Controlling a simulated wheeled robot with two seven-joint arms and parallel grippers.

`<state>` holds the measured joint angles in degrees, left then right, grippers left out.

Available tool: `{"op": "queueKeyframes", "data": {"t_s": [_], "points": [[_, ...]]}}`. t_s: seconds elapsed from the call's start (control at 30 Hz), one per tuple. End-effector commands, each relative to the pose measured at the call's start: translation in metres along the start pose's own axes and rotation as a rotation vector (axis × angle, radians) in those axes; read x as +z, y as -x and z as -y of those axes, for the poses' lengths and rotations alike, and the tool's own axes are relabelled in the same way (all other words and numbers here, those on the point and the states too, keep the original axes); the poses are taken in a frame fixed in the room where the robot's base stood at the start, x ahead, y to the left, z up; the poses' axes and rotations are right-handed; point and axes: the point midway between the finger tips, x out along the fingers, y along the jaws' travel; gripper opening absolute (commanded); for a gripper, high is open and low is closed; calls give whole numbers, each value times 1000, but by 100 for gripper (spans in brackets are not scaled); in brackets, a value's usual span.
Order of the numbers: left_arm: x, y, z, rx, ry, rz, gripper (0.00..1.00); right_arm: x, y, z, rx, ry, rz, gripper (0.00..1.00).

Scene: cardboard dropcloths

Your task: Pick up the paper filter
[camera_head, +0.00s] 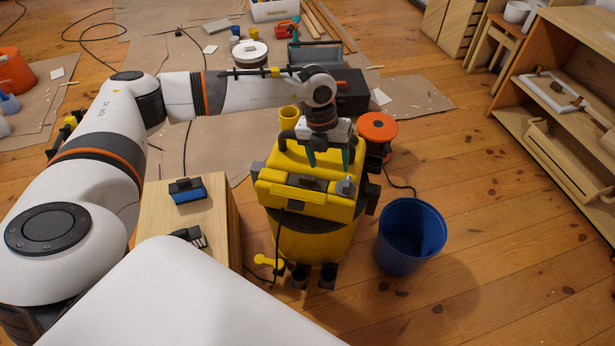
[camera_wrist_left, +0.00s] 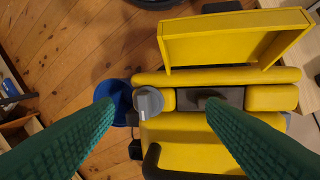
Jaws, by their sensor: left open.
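My left gripper (camera_head: 329,160) is open above the top of a yellow vacuum-like machine (camera_head: 305,235), its green fingers pointing down. The gripper also shows in the left wrist view (camera_wrist_left: 158,102), with its fingers wide apart and nothing held. A small grey piece with a narrow top (camera_head: 346,187) stands at the right side of the machine's top. In the left wrist view the grey piece (camera_wrist_left: 148,101) appears between the fingertips, below them. I cannot tell for sure which thing is the paper filter; no plainly paper filter shows. My right gripper is not in view.
A blue bucket (camera_head: 410,240) stands on the floor right of the machine. An orange-topped reel (camera_head: 377,128) is behind it. A wooden box (camera_head: 175,218) with a blue brush (camera_head: 189,189) is at the left. Wooden floor is clear at the right, before the shelf (camera_head: 560,100).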

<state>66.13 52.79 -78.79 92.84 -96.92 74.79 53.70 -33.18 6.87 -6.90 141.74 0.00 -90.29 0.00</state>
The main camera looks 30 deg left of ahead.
Motion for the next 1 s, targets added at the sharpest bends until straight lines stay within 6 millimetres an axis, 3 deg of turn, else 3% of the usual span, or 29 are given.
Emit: {"op": "queueKeyframes", "data": {"t_s": [0.03,0.1,0.2,0.5,0.7,1.0], "points": [[-9,9,21,-76,28,-18,65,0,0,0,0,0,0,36],[-15,17,41,-147,55,-29,65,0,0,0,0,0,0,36],[-18,13,54,-192,74,-34,65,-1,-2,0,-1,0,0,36],[-20,-36,64,-193,72,-34,65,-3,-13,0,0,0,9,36],[-20,-47,66,-192,72,-34,65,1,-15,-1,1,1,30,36],[-26,-78,74,-190,71,-34,65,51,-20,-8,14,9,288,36]]}}
